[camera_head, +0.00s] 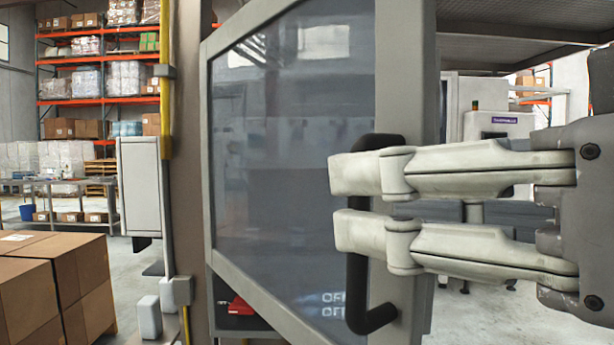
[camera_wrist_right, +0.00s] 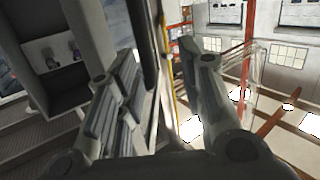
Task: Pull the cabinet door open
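The cabinet door (camera_head: 290,150) is a grey frame around a dark, reflective panel, seen at a slant in the head view. A black, bar-shaped handle (camera_head: 372,318) stands upright near its right edge. My right gripper (camera_head: 348,202) reaches in from the right, its two pale fingers one above the other with a gap between them. Both fingers cross in front of the handle and hide its middle; whether they touch it I cannot tell. In the right wrist view the gripper (camera_wrist_right: 158,62) also shows its fingers apart. My left gripper is not in view.
Cardboard boxes (camera_head: 60,275) stand at the lower left. A yellow pipe (camera_head: 166,80) and a post rise left of the door. Behind are an orange-beamed rack (camera_head: 95,102) and a steel table (camera_head: 65,184). A pale machine (camera_head: 495,122) stands behind my right gripper.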

